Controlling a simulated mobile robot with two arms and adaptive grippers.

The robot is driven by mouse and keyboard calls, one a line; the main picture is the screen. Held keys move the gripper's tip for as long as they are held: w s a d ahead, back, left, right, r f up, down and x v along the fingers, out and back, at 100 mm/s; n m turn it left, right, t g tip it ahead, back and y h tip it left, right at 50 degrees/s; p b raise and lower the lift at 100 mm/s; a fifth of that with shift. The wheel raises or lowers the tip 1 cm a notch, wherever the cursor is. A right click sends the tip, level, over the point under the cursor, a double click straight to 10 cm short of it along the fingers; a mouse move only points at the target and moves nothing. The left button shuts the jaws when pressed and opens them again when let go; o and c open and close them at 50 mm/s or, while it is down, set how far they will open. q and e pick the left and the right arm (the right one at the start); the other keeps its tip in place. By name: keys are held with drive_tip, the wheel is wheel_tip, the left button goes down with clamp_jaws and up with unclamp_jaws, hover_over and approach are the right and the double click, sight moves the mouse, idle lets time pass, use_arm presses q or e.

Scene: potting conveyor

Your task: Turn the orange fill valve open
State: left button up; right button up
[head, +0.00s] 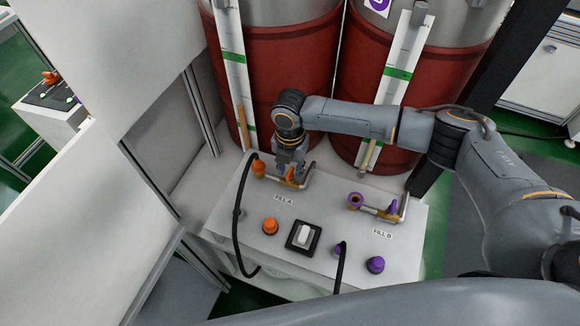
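The orange fill valve (291,180) sits on a short metal pipe on the white panel, behind the label "FILL A". Its orange handle shows partly, under my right gripper (288,170). My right arm reaches in from the right and the gripper points down at the handle, at or very near it. The fingers are small and overlap the valve, so I cannot tell whether they are closed on it. My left gripper is not in view.
A purple valve (392,207) labelled "FILL B" stands to the right. An orange button (270,226), a white rocker switch (303,235) and a purple button (375,264) are in front. Black hoses (238,225) cross the panel. Red drums (280,75) stand behind.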

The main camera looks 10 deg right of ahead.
clamp_jaws()
drive_tip(key=shift+s, duration=0.1)
drive_tip(key=m+p, duration=0.2)
drive_tip(key=shift+r+m+p, duration=0.15)
drive_tip(key=shift+m+p, duration=0.15)
drive_tip(key=m+p, duration=0.2)
drive_tip(key=m, duration=0.1)
drive_tip(key=shift+s+m+p, duration=0.1)
drive_tip(key=shift+m+p, duration=0.2)
drive_tip(key=shift+p, duration=0.1)
drive_tip(key=m+p, duration=0.4)
drive_tip(key=m, duration=0.2)
drive_tip(key=shift+a, duration=0.1)
drive_tip(key=m+p, duration=0.2)
drive_tip(key=m, duration=0.1)
drive_tip(key=shift+f+m+p, duration=0.2)
drive_tip(key=shift+m+p, duration=0.35)
drive_tip(key=shift+m, duration=0.75)
